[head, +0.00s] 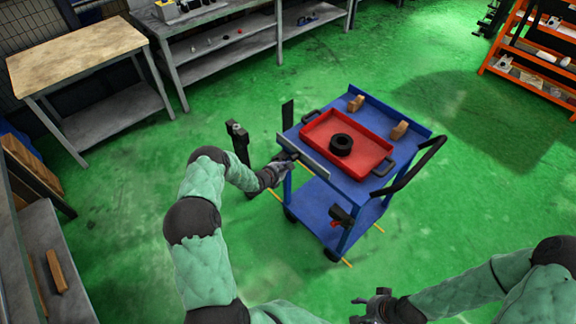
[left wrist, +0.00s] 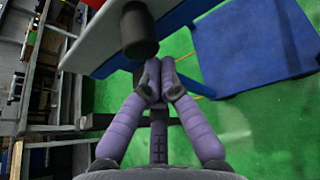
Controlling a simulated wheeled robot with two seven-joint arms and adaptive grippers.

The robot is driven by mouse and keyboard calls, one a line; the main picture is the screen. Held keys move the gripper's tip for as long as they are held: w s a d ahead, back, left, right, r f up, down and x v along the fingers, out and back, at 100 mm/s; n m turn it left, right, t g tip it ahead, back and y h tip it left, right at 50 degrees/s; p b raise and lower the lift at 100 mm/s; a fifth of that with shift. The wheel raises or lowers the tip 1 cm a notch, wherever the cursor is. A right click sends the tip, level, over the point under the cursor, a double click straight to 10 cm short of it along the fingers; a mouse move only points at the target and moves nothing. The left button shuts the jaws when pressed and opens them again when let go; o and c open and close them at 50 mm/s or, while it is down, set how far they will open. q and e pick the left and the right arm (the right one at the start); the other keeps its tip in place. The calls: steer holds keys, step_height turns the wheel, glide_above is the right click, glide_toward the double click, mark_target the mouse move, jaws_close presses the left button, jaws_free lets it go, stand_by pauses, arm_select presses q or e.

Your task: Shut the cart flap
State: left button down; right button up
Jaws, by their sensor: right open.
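The blue cart (head: 345,190) stands on the green floor in the head view. Its flap looks like the pale grey panel (head: 314,160) along the cart's left edge; its exact angle is hard to tell. My left gripper (head: 284,160) is at the outer side of this panel. In the left wrist view, the purple fingers (left wrist: 158,80) are together with nothing visible between them, close to a dark cylindrical knob (left wrist: 138,35) by the grey panel (left wrist: 95,35). Whether they touch it is unclear. My right gripper (head: 370,303) is open and empty, low in the head view, apart from the cart.
A red tray (head: 318,131) with a black ring (head: 341,145) lies on the cart, beside two tan blocks. A black push handle (head: 412,170) juts out right. A wooden-topped table (head: 75,55) and an orange shelf (head: 520,48) stand farther back. Green floor around the cart is mostly clear.

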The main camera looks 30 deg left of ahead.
arm_select(q)
steer(key=shift+w+r, duration=0.1)
steer(key=shift+r, duration=0.2)
steer(key=shift+f, duration=0.15)
arm_select(e)
steer(key=shift+f, duration=0.1)
arm_select(q)
step_height(320, 180, down, 4)
steer(key=a+b, duration=0.1)
steer(key=b, duration=0.3)
steer(key=s+r+p, duration=0.2)
steer(key=s+r, duration=0.4)
steer(key=s, duration=0.1)
steer(key=shift+s+a, duration=0.4)
arm_select(e)
steer(key=shift+w+d+f, duration=0.3)
steer(key=shift+f, duration=0.15)
steer(key=shift+w+d+f, duration=0.3)
steer(key=shift+f, duration=0.15)
